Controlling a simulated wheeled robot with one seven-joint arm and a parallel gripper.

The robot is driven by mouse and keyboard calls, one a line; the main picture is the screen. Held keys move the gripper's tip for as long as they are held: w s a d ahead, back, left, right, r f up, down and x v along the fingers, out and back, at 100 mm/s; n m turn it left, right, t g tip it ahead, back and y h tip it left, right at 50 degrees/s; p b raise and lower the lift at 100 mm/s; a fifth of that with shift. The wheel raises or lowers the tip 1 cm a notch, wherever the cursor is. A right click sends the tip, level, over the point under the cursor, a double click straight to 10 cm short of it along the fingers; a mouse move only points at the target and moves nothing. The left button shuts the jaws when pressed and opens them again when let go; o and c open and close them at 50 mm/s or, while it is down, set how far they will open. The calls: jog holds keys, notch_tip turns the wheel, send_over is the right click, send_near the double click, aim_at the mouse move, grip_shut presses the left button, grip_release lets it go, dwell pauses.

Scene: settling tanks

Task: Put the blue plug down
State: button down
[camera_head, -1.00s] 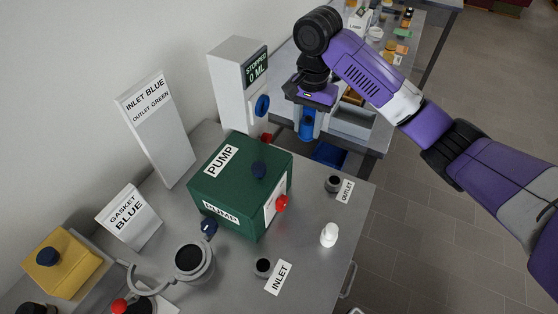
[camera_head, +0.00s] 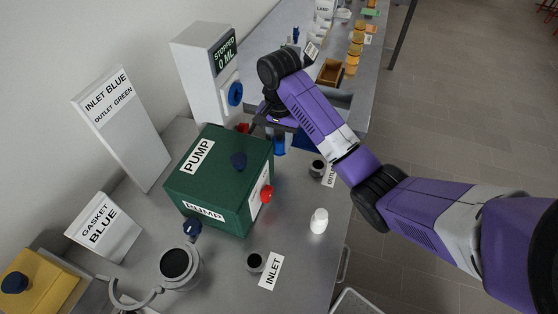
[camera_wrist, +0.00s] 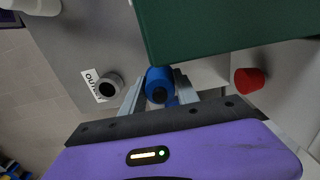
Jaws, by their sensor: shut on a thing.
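My gripper (camera_wrist: 158,98) is shut on the blue plug (camera_wrist: 158,82), which shows between the two fingers in the wrist view. In the wrist view the pump box (camera_wrist: 210,25) is just beyond the plug. The outlet port (camera_wrist: 110,87) with its label is left of the plug in the wrist view. I cannot tell whether the plug touches the bench (camera_head: 300,255).
A red knob (camera_wrist: 250,80) is right of my gripper in the wrist view. A white bottle-shaped piece (camera_head: 319,220) and the inlet port (camera_head: 255,262) stand on the bench in front of the pump. Signs and a dispenser (camera_head: 200,80) line the wall. Bare bench lies around the inlet.

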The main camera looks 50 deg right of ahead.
jog(key=shift+f+b, duration=0.65)
jog(key=shift+f, duration=2.45)
jog(key=c, duration=0.9)
grip_release()
jog(key=shift+f, duration=0.1)
